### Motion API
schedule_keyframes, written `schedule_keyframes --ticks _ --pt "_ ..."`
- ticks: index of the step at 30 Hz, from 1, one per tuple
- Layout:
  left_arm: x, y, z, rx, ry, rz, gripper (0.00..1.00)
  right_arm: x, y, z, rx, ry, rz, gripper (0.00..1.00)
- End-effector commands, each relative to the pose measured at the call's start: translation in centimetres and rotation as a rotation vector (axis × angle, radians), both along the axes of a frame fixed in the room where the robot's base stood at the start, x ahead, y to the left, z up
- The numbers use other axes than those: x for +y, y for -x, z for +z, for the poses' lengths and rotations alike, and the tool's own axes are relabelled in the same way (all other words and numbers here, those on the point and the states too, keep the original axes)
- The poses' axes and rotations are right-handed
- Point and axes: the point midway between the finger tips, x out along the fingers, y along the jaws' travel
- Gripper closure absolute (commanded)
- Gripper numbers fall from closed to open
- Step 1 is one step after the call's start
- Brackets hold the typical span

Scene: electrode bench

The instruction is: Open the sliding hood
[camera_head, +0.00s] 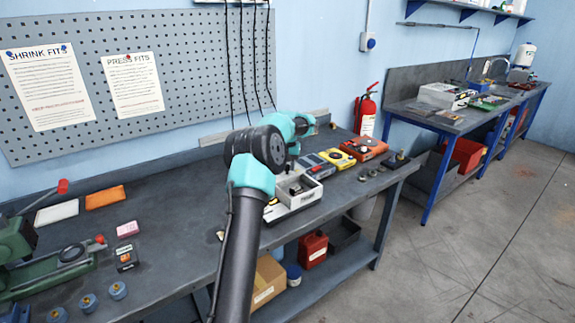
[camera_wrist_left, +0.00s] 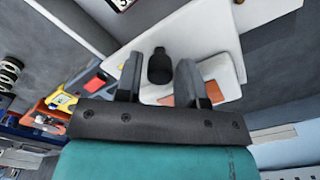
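The white device (camera_head: 292,198) stands on the dark bench, partly hidden behind my left arm in the head view. I take it to be the hooded one, but I cannot tell how far its hood is slid. In the left wrist view a dark round knob (camera_wrist_left: 160,67) stands out from a white surface (camera_wrist_left: 195,30). My left gripper (camera_wrist_left: 160,62) is open, with one finger on each side of the knob and a visible gap to both. Whether the knob lies fully between the fingertips in depth I cannot tell. My right gripper is in neither view.
Yellow (camera_head: 337,158) and orange (camera_head: 364,148) instruments stand farther along the bench. A green machine (camera_head: 50,265) is at the left. A pegboard (camera_head: 190,70) rises behind the bench, with dark cables hanging. Bare bench top (camera_head: 165,235) lies left of my arm.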

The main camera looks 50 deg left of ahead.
Motion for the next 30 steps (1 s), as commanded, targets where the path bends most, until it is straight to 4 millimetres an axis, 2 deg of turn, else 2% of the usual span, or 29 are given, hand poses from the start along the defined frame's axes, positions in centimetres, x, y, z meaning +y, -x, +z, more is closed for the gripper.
schedule_keyframes --ticks 8,24,30 --pt "0.0 -0.1 1.5 -0.002 -0.002 0.0 0.64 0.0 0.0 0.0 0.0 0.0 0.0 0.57" --pt "0.0 -0.1 11.1 -0.003 -0.001 0.0 0.64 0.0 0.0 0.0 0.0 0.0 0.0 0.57" --pt "0.0 -0.1 13.9 -0.002 -0.002 0.0 0.64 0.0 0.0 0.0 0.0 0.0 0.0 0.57"
